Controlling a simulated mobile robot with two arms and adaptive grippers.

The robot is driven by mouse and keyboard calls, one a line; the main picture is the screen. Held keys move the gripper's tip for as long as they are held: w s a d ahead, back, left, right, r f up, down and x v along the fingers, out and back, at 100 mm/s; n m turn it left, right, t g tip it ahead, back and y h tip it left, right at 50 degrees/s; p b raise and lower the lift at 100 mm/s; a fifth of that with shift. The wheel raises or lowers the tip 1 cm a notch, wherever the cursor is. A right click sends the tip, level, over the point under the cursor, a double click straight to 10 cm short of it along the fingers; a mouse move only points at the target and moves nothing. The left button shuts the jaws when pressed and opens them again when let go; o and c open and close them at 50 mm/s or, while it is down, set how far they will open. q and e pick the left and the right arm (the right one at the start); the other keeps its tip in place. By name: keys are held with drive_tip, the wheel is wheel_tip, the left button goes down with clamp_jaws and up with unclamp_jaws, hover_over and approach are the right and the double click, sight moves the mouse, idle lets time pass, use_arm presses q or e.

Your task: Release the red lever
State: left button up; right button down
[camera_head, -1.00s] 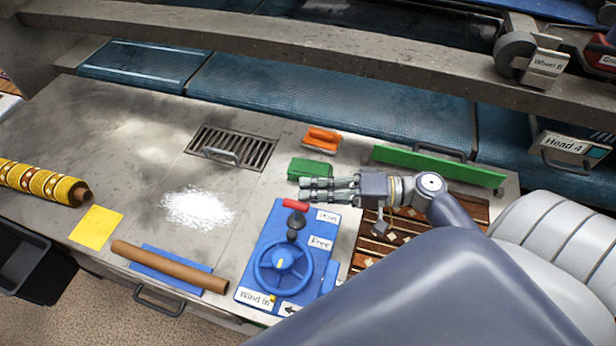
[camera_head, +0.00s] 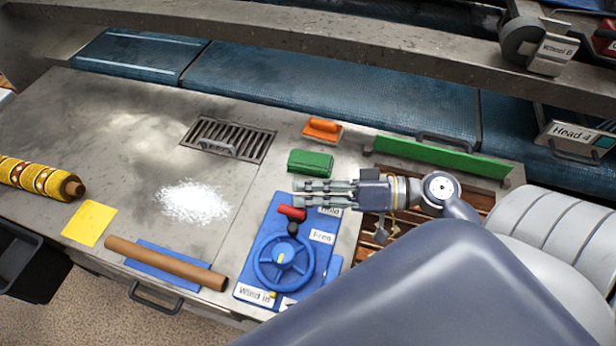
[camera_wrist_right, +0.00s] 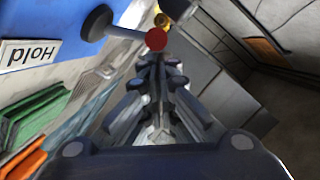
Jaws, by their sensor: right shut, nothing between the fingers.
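The red lever (camera_head: 292,212) stands on the blue control panel (camera_head: 250,248), with its red end near the "Hold" label and above the "Free" label in the head view. A black knob (camera_head: 293,228) sits just below the red end. My right gripper (camera_head: 296,192) is shut and empty, its fingers pointing left just beyond the lever's red end. In the right wrist view the red end (camera_wrist_right: 156,39) appears directly at the tips of the shut fingers (camera_wrist_right: 156,62); I cannot tell if they touch. My left gripper is not in view.
A blue handwheel (camera_head: 283,262) fills the panel's near part. A green block (camera_head: 310,162) and an orange-handled scrubber (camera_head: 323,129) lie beyond the gripper. A cardboard tube (camera_head: 165,264) and yellow sheet (camera_head: 89,223) lie left. White powder (camera_head: 194,202) covers the mid-table.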

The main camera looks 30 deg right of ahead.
drive_tip(key=v, duration=1.2)
idle(0.3)
idle(0.6)
